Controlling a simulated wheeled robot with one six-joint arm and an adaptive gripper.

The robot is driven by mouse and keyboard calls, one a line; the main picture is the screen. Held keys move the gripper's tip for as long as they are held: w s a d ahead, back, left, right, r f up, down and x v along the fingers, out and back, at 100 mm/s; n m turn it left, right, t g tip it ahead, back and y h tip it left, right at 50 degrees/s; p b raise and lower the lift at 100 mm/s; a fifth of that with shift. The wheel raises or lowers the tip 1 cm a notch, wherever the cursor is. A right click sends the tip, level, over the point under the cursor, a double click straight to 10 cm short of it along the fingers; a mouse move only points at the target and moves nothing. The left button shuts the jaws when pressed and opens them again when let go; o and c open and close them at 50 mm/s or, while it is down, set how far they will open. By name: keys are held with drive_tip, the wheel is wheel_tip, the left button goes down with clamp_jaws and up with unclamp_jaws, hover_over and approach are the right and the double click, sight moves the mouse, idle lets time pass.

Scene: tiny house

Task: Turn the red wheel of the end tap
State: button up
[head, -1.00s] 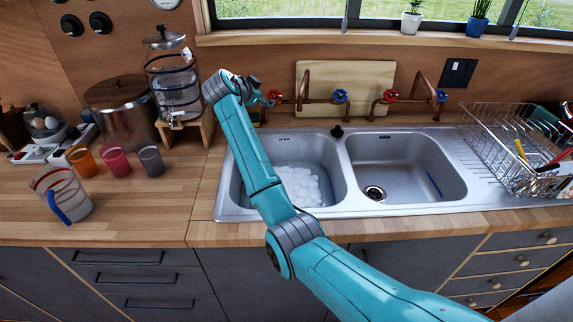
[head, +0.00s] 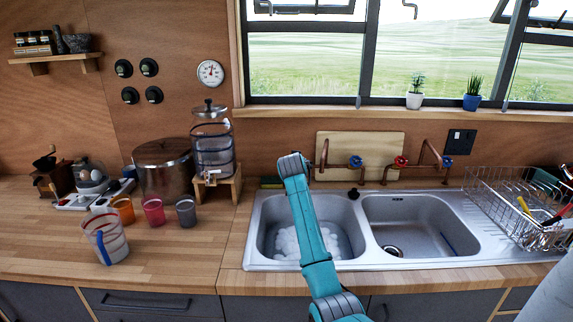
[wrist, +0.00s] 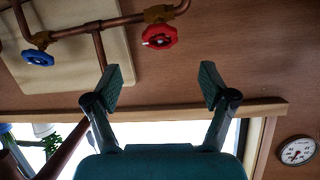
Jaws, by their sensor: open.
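In the wrist view, which looks upside down, a red wheel (wrist: 160,36) sits on a brass valve of a copper pipe. It lies beyond my gripper (wrist: 162,86), nearly centred between the two fingertips. The fingers are spread with nothing between them. The same tap's blue wheel (wrist: 38,58) is at the left there and also shows in the head view (head: 355,162). In the head view my arm's end covers this red wheel, and my fingers are hidden. The second tap's red wheel (head: 401,162) and blue wheel (head: 447,161) are farther right.
A cutting board (head: 380,146) leans on the wall behind the taps. The double sink (head: 262,262) is below my arm, with a dish rack (head: 490,205) at its right. A glass dispenser (head: 213,150) stands left of my arm. A window sill (head: 300,112) runs above.

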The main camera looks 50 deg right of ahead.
drive_tip(key=shift+x, duration=5)
drive_tip(key=c, duration=1.2)
